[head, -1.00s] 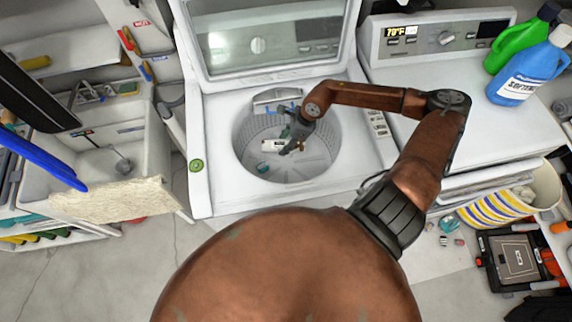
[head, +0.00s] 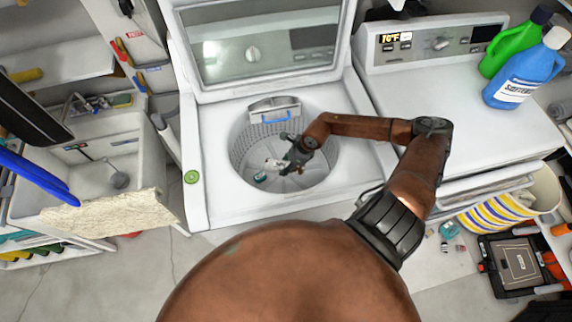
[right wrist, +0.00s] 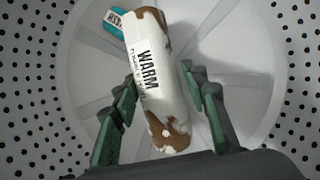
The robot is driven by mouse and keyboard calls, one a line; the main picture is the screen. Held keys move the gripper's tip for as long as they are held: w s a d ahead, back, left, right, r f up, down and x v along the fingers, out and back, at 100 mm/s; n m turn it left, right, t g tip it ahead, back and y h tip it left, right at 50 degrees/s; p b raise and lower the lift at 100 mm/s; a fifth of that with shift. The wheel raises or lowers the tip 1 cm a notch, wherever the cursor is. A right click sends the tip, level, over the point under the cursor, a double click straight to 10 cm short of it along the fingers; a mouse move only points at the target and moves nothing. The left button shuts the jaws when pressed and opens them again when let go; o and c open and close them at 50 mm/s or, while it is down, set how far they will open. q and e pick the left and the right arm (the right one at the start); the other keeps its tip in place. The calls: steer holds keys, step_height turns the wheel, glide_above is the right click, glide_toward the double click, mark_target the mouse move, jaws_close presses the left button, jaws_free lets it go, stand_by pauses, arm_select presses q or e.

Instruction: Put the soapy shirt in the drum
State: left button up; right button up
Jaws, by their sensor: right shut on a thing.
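In the head view my right gripper (head: 291,163) reaches into the open washer drum (head: 240,150), and the bundle (head: 273,164) shows just left of the fingers, inside the rim. The drum's pale floor and perforated wall show behind it in the wrist view. I cannot tell whether the bundle touches the floor. My left gripper is not seen.
The washer lid (head: 262,45) stands open behind the drum. A dryer (head: 450,110) is at the right, with blue (head: 525,75) and green (head: 512,45) bottles on top. A sink (head: 110,165) is at the left. A striped basket (head: 500,205) stands at the lower right.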

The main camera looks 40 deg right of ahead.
steer(key=shift+f, duration=0.2)
steer(key=shift+f+b, duration=0.4)
steer(key=shift+f, duration=0.1)
steer(key=o, duration=1.2)
steer(key=shift+o, duration=0.2)
steer(key=shift+r, duration=0.1)
steer(key=shift+r+p, duration=0.3)
steer(key=shift+r, duration=0.05)
steer(key=p+v, duration=0.1)
steer(key=v, duration=1)
steer(key=shift+s+r+p, duration=0.15)
steer(key=shift+r+p, duration=0.15)
steer(key=shift+p, duration=0.05)
steer(key=shift+d+r, duration=0.1)
steer(key=shift+r, duration=0.25)
